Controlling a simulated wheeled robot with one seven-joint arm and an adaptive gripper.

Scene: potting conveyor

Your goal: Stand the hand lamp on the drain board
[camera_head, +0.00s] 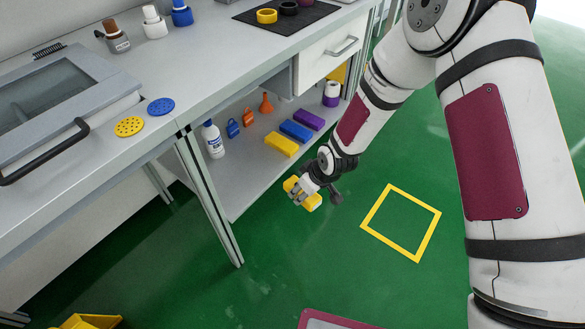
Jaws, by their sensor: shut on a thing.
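My gripper (302,188) is shut on a yellow thing (312,201), held out over the green floor in front of the bench's lower shelf. The gripper covers part of it, and it is too small to tell whether it is the hand lamp. I cannot make out a drain board for certain. A dark flat mat (318,20) lies at the far end of the bench top, with a yellow ring (267,15) and dark rings on it.
A lidded box (60,95) with a black handle, perforated discs (129,126) and bottles stand on the bench. Floor around the yellow square (375,209) is clear.

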